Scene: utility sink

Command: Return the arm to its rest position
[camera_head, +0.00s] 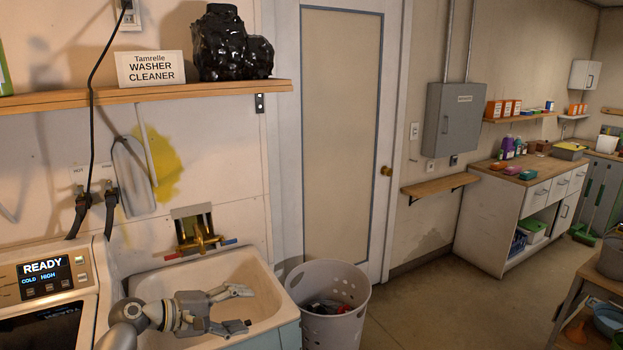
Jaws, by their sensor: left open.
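My left arm comes in from the lower left, over the utility sink (262,284). My left gripper (246,308) is over the sink basin, with its two fingers spread apart, pointing right. Nothing shows between the fingers. The arm hides part of the basin and its front left rim. My right gripper is not in view.
A washer (52,285) with a lit display stands left of the sink. A laundry basket (332,325) holding dark items stands close to the sink's right. A wooden shelf (150,92) runs above. Open floor (430,300) lies to the right.

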